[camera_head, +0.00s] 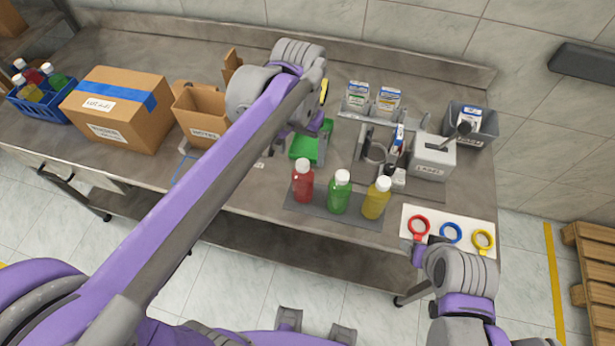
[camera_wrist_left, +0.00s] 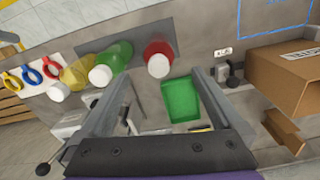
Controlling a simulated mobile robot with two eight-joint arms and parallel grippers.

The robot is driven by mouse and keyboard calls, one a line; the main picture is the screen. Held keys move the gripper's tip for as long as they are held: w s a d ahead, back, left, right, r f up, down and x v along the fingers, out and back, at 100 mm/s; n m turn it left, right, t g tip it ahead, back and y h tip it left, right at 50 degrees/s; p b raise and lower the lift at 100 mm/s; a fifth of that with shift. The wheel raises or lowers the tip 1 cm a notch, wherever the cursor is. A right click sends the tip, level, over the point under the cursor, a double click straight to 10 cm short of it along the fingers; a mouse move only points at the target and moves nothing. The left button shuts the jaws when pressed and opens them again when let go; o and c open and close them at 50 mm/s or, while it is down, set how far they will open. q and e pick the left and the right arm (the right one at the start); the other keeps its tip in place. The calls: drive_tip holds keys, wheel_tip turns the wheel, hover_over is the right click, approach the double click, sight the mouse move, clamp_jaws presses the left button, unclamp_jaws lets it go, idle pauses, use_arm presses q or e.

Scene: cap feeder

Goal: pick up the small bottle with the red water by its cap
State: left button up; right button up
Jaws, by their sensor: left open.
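The small bottle with red water (camera_head: 303,186) stands upright at the left end of a row of three bottles on a grey mat (camera_head: 315,217). Its cap is white. In the left wrist view the red bottle (camera_wrist_left: 157,47) shows from above, its cap (camera_wrist_left: 158,66) between the directions of my two fingers. My left gripper (camera_head: 312,122) is beyond the bottles, above the table, partly hidden by my arm. In the left wrist view its fingers (camera_wrist_left: 163,76) are apart with nothing held; the bottle is clear of them.
The green bottle (camera_head: 340,196) and yellow bottle (camera_head: 376,202) stand just right of the red one. A green tray (camera_head: 304,147) lies behind them. A white board with coloured rings (camera_head: 450,233) is at right. Cardboard boxes (camera_head: 118,105) stand left.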

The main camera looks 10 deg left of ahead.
sight(301, 165)
use_arm(q)
drive_tip(key=f, duration=0.4)
drive_tip(key=shift+s, duration=0.25)
drive_tip(key=shift+w+d+f, duration=0.1)
drive_tip(key=shift+w+f, duration=0.05)
drive_tip(key=shift+f, duration=1.35)
drive_tip(key=shift+w+f, duration=0.1)
drive_tip(key=shift+f, duration=1.35)
clamp_jaws()
